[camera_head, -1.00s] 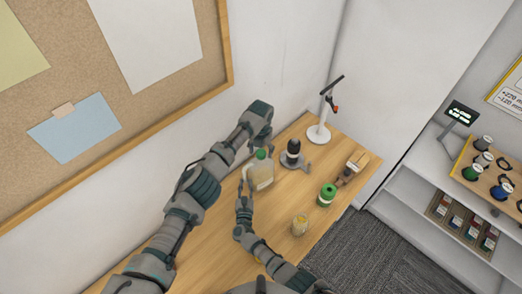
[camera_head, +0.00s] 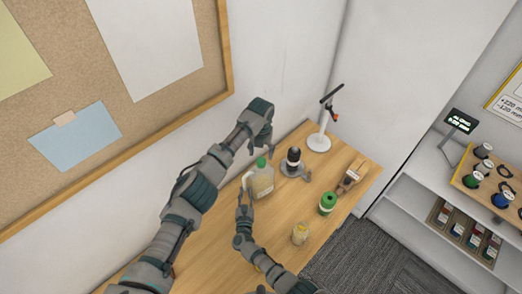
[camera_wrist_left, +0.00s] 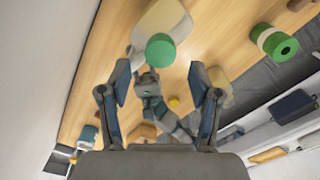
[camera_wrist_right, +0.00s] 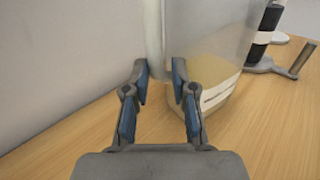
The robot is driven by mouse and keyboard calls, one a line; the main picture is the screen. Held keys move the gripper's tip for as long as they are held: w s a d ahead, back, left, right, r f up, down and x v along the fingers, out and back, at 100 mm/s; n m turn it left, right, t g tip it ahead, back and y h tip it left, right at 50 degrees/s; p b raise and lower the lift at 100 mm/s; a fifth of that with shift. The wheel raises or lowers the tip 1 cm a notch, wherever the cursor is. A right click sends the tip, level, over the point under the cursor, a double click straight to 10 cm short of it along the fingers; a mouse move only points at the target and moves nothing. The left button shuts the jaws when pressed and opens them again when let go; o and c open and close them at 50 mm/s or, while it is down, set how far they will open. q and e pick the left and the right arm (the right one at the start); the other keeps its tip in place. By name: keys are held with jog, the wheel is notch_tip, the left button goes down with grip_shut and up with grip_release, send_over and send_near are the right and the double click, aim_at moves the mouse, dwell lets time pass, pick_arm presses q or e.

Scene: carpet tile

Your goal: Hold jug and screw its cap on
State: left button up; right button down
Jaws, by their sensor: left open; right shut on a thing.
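The jug (camera_head: 262,184) stands upright on the wooden table, pale with yellowish contents. Its green cap (camera_head: 261,162) sits on top of the neck; I cannot tell how tight it is. My left gripper (camera_wrist_left: 160,82) is open and empty above the jug, with the cap (camera_wrist_left: 160,50) apart from its fingers in the left wrist view. My right gripper (camera_wrist_right: 160,82) is shut on the jug's handle (camera_wrist_right: 153,35), low beside the jug body (camera_wrist_right: 207,45).
The wall is close behind.

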pick_arm(q)
jog(key=n, duration=0.3)
jog(key=shift+r, duration=0.1)
jog(key=n, duration=0.5)
jog(key=shift+r, duration=0.15)
jog(key=n, duration=0.2)
jog(key=shift+n, duration=0.4)
jog(key=n, duration=0.5)
jog(key=shift+r, duration=0.2)
jog(key=n, duration=0.5)
jog(key=shift+r+n, duration=0.15)
jog(key=shift+n, duration=0.25)
jog(key=n, duration=0.2)
jog(key=shift+r+n, duration=0.1)
jog(key=shift+n, duration=0.2)
jog(key=n, duration=0.5)
jog(key=shift+r, duration=0.15)
jog(key=n, duration=0.2)
jog(key=shift+n, duration=0.4)
jog(key=n, duration=0.5)
jog(key=shift+r, duration=0.2)
jog(key=n, duration=0.5)
jog(key=shift+r, duration=0.15)
jog(key=n, duration=0.8)
jog(key=shift+r, duration=0.2)
jog(key=n, duration=0.6)
jog(key=shift+r, duration=0.15)
